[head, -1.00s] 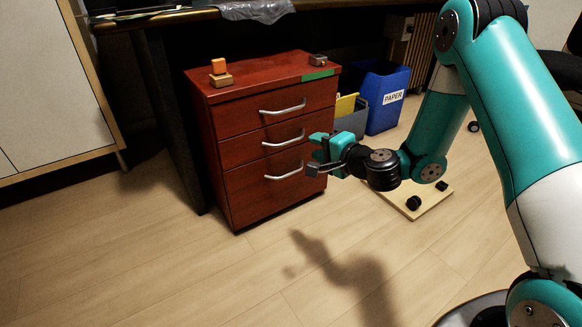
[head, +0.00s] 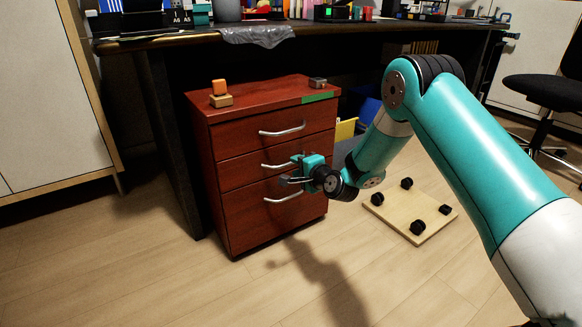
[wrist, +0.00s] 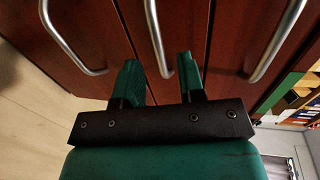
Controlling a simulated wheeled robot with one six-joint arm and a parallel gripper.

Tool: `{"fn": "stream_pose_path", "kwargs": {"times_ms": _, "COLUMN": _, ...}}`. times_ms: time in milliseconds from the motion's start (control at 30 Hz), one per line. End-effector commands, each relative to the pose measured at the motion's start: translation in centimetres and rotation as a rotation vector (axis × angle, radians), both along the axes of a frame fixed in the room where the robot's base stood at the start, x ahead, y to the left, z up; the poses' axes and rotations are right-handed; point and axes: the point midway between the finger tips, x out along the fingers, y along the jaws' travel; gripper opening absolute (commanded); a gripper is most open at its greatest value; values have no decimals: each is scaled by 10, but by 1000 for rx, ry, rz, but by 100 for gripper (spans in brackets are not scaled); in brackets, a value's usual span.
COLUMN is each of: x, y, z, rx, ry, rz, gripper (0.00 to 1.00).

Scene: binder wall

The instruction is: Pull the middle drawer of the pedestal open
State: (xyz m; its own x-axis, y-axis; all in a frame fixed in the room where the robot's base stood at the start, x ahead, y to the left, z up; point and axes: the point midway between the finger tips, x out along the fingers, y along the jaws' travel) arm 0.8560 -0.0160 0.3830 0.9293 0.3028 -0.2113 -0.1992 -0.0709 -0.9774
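The red-brown pedestal (head: 240,226) stands on the floor with its three drawers flush. The middle drawer (head: 236,173) is shut; its silver bar handle (head: 272,166) is partly hidden at the right by my gripper (head: 290,172). In the wrist view, my gripper (wrist: 158,78) is open, its two green fingers apart. The middle handle (wrist: 157,38) runs between the fingertips in that view. I cannot tell how deep it sits between them, and no contact shows. The top handle (head: 282,130) and the bottom handle (head: 284,198) are above and below.
Small wooden blocks (head: 220,98) and a dark item (head: 318,83) sit on the pedestal. A dark desk (head: 350,40) overhangs it. A wooden dolly board (head: 408,212) with black wheels lies on the floor at the right. The floor before the pedestal is clear.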

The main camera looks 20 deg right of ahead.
Motion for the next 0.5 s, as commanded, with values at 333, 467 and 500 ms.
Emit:
{"fn": "stream_pose_path", "kwargs": {"times_ms": 333, "x": 39, "y": 12, "z": -10, "rx": 1, "ry": 0, "rz": -2, "gripper": 36}}
{"fn": "stream_pose_path", "kwargs": {"times_ms": 467, "x": 41, "y": 13, "z": -10, "rx": 2, "ry": 3, "rz": -3, "gripper": 36}}
{"fn": "stream_pose_path", "kwargs": {"times_ms": 500, "x": 41, "y": 13, "z": -10, "rx": 2, "ry": 3, "rz": -3, "gripper": 36}}
